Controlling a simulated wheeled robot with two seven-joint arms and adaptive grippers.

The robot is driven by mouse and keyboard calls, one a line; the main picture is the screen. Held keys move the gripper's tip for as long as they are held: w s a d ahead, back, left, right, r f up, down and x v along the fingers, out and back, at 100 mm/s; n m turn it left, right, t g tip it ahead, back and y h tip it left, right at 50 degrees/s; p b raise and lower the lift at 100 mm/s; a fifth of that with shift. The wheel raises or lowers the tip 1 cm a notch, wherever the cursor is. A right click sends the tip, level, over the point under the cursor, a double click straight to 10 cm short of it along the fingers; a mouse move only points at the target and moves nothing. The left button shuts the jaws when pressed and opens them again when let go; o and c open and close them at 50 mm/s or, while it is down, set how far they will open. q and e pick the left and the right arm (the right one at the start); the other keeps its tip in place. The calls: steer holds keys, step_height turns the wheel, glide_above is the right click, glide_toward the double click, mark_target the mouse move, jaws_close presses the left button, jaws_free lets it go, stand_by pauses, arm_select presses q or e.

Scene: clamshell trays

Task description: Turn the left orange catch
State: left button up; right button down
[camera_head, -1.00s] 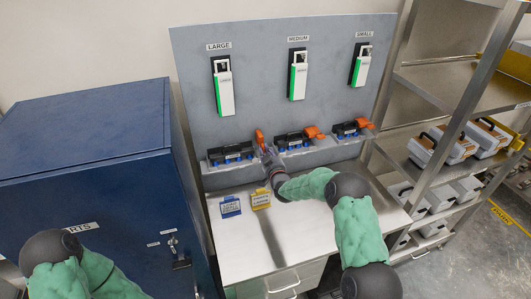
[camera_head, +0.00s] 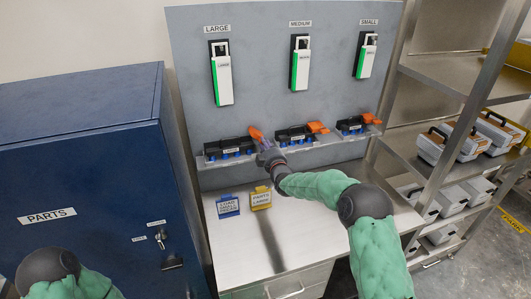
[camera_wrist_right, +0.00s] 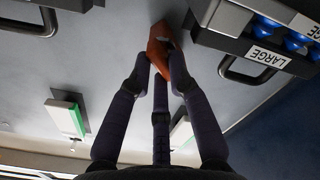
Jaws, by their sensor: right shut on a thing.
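The left orange catch (camera_head: 256,134) sits at the right end of the black tray labelled LARGE (camera_head: 229,147). It leans up and to the left in the head view. My right gripper (camera_head: 262,146) is at this catch. In the right wrist view the catch (camera_wrist_right: 158,46) is between the fingertips of my right gripper (camera_wrist_right: 160,72), which are shut on it. The fingers hide its lower part in the head view. My left gripper is out of the picture; only part of my left arm shows at the bottom left.
Orange catches also show on the medium tray (camera_head: 295,136) and small tray (camera_head: 352,126), to the right. Blue and yellow cards (camera_head: 228,206) stand on the bench (camera_head: 241,252). A blue cabinet (camera_head: 90,150) stands left and a metal shelf rack (camera_head: 433,88) right.

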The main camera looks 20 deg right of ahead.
steer(key=shift+a+n+b, duration=0.15)
steer(key=shift+n+b, duration=0.95)
steer(key=shift+n, duration=0.95)
steer(key=shift+a+n+b, duration=0.1)
steer(key=shift+n+b, duration=0.95)
steer(key=shift+n, duration=1)
steer(key=shift+f, duration=0.1)
steer(key=c, duration=1.1)
jaws_free()
steer(key=shift+c, duration=0.2)
steer(key=shift+s, duration=0.15)
steer(key=s, duration=1.1)
steer(key=shift+s+d, duration=0.2)
steer(key=shift+s, duration=0.15)
